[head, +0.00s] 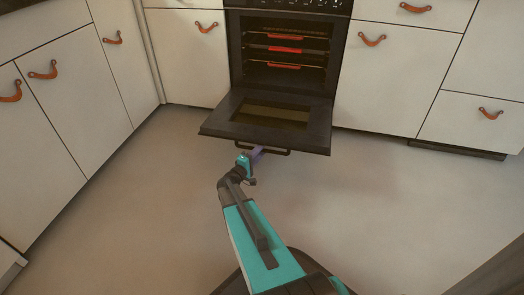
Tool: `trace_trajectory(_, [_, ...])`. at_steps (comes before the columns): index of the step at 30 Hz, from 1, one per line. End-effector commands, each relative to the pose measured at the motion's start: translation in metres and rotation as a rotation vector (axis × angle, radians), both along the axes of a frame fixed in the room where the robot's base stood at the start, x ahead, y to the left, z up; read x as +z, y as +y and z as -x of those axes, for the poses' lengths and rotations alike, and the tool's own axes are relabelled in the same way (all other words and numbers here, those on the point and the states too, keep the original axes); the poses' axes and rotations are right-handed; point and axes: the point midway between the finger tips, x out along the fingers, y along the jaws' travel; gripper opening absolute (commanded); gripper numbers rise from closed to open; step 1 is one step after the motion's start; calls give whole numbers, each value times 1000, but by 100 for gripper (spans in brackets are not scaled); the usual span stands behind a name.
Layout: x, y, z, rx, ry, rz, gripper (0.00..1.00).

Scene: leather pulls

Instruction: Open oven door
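The oven door (270,117) is folded down and lies about level in front of the oven, with its dark glass pane facing up. The oven's inside (286,57) is in plain view, with racks that carry red strips at their front. The black bar handle (264,150) runs along the door's front edge. My gripper (252,157) is at the left part of this handle, at or just under the door's edge. Its fingertips are small and partly hidden there, so I cannot tell whether they are open or shut, or whether they touch the handle.
White cabinets with leather pulls flank the oven, including a left front (185,55) and a right front (390,75). More cabinets (75,100) line the left wall. A dark vent (457,150) sits low at the right. The floor (400,220) around my arm is clear.

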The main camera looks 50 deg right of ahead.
Motion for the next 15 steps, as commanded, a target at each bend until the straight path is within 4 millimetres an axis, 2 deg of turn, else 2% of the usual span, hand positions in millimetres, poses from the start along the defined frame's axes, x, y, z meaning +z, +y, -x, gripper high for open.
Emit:
trace_trajectory(8, [0, 2, 2, -2, 0, 0, 32])
trace_trajectory(15, [0, 21, 5, -2, 1, -1, 32])
